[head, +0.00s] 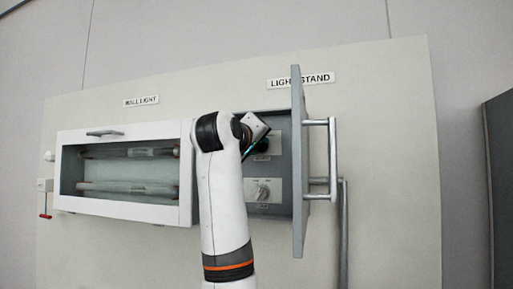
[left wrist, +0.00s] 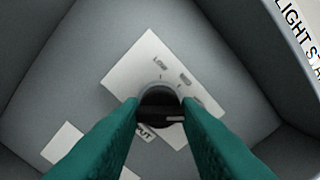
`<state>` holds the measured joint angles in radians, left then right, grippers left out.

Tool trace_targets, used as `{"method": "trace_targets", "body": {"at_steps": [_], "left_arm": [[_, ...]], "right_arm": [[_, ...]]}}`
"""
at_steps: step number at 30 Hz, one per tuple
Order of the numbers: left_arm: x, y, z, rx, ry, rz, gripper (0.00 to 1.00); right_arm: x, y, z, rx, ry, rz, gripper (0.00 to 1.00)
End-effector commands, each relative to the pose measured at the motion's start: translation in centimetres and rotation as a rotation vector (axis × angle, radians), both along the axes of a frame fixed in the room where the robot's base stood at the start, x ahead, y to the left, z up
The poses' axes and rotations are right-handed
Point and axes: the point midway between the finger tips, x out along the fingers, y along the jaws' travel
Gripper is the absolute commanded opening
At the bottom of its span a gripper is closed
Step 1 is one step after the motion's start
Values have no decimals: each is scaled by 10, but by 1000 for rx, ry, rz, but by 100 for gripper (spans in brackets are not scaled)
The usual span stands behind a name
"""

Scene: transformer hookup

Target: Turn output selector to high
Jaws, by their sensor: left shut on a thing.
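The output selector is a dark round knob (left wrist: 160,93) on a white plate (left wrist: 132,75) marked LOW and MED; a further label is mostly hidden behind my right-hand finger. My left gripper (left wrist: 160,112) has its two green fingers on either side of the knob and is shut on it. A pale line shows on the knob's lower right, but which label it points to I cannot tell. In the head view my left gripper (head: 262,148) reaches into the open LIGHT STAND box (head: 270,219) at the upper plate (head: 276,141), hiding most of the knob. My right gripper is not in view.
The box's grey door (head: 298,165) stands open on the right, with a silver handle (head: 333,160). A lower knob (head: 262,191) sits below my gripper. A closed windowed WALL LIGHT box (head: 125,200) is at left. A dark cabinet (head: 500,180) stands far right.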

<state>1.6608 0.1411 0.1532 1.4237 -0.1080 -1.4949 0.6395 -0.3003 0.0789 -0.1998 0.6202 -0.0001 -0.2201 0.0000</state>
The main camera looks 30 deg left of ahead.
Motion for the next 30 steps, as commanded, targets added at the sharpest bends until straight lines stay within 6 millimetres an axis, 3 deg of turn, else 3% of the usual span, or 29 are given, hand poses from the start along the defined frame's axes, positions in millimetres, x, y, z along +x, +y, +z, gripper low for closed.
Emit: {"method": "trace_targets", "body": {"at_steps": [16,17,20,30], "left_arm": [[1,-1,-3,26,16,-2,7],[1,0,-3,26,16,-2,33],[1,0,-3,26,15,-1,49],[-2,-1,-1,27,9,-1,51]], "right_arm": [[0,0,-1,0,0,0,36],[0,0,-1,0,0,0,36],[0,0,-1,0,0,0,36],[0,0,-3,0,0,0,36]]}}
